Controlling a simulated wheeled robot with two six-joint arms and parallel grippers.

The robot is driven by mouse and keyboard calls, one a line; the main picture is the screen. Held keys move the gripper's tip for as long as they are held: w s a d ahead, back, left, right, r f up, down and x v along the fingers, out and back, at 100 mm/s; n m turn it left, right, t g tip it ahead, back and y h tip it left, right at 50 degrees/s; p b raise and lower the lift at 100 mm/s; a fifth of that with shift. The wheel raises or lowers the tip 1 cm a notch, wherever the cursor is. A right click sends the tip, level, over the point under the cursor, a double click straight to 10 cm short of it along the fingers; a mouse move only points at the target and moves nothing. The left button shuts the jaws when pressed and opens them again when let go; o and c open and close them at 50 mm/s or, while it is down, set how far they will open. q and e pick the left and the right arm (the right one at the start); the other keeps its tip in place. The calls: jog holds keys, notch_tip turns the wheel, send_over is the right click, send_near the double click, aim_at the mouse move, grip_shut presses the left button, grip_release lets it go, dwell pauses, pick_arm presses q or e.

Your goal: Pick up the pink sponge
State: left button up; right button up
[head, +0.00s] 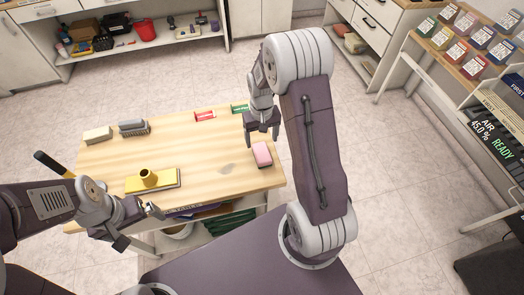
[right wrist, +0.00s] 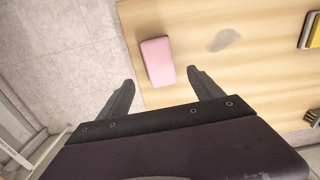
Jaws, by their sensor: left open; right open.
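The pink sponge (head: 262,154) lies on the right side of the light wooden table (head: 215,150), near its right edge. In the right wrist view the pink sponge (right wrist: 158,61) lies flat just beyond the fingers. My right gripper (head: 262,133) is open and empty above the table, and in the head view it appears just behind the sponge. In the right wrist view my right gripper's fingertips (right wrist: 160,77) are spread on either side of the sponge's near end, apart from it. My left gripper (head: 138,225) is open and empty at the table's front left.
A yellow pad with a knob (head: 152,181), a brush (head: 133,127) and a pale block (head: 97,135) are on the left of the table. Red (head: 204,115) and green (head: 240,108) items lie at the back. A rack of packets (head: 470,50) stands right. The table's middle is clear.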

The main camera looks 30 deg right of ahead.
aim_at(262, 151)
jog(key=f, duration=0.1)
jog(key=a+f, duration=0.1)
jog(key=shift+s+f, duration=0.15)
jog(key=shift+f, duration=0.15)
jog(key=shift+d+f, duration=0.4)
jog(key=shift+d, duration=0.05)
notch_tip(262, 151, down, 5)
jog(key=shift+s+a+f, duration=0.1)
jog(key=c, duration=1.4)
jog(key=shift+r, duration=0.2)
jog(key=shift+r, duration=0.35)
jog(key=r, duration=0.2)
jog(key=s+r, duration=0.1)
jog(key=r, duration=0.1)
jog(key=shift+a, duration=0.2)
jog(key=s+a+r, duration=0.4)
jog(key=s+r, duration=0.2)
jog(key=s, duration=0.3)
jog(key=shift+s, duration=0.4)
